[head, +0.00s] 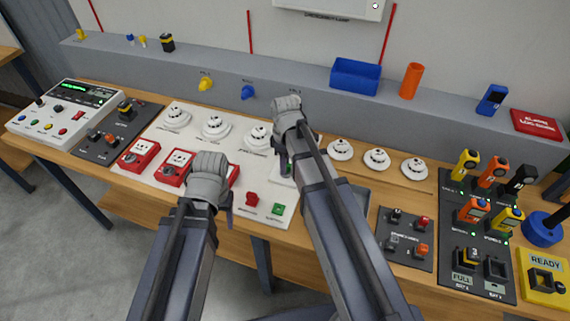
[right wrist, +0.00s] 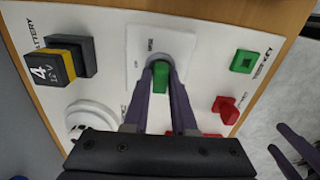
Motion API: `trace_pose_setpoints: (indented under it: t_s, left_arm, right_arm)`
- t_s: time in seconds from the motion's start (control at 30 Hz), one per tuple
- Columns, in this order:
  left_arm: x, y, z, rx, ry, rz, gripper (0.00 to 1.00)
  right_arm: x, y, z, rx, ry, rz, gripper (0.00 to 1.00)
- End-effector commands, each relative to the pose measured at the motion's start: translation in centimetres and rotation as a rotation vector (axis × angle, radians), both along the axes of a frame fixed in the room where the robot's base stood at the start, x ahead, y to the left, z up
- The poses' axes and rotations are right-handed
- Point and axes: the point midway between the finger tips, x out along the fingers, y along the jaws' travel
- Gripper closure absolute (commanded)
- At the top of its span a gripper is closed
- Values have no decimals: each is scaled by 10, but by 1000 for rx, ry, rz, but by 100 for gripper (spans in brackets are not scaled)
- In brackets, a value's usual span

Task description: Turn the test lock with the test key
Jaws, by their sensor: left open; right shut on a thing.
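My right gripper (right wrist: 163,72) is shut on the green test key (right wrist: 161,78), seen in the right wrist view. The key is at the round grey test lock (right wrist: 184,62) on a white plate; how deep it sits is hidden. In the head view my right gripper (head: 284,160) is over the white board and mostly covers the lock. A green square holder (right wrist: 245,61) with a dark opening is beside the "KEY" lettering; it also shows in the head view (head: 278,209). My left gripper (head: 229,201) is open and empty above the board's front, left of the holder.
A red part (right wrist: 227,109) stands beside the green holder. Red call points (head: 139,155) and several white detectors (head: 216,126) are on the board. A battery marked 4 (right wrist: 52,67) is near the lock. A blue bin (head: 355,77) stands on the ledge behind.

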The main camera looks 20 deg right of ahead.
Motion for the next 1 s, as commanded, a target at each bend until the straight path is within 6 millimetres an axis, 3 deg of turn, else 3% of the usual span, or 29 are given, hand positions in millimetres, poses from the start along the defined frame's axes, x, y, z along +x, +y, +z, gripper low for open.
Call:
trace_pose_setpoints:
  t_s: [0.2,0.47,0.7,0.93,0.97,1.0]
  left_arm:
    - [0,0,0,0,0,0,39]
    - [0,0,0,0,0,0,39]
    - [0,0,0,0,0,0,39]
    - [0,0,0,0,0,0,39]
    - [0,0,0,0,0,0,39]
    - [0,0,0,0,0,0,39]
  right_arm:
    - [-1,0,0,-1,1,159,100]
    - [-1,0,0,-1,1,174,100]
    - [-1,0,0,0,0,349,100]
    - [-1,0,0,-1,1,372,100]
    - [-1,0,0,0,0,371,73]
    - [-1,0,0,0,0,371,69]
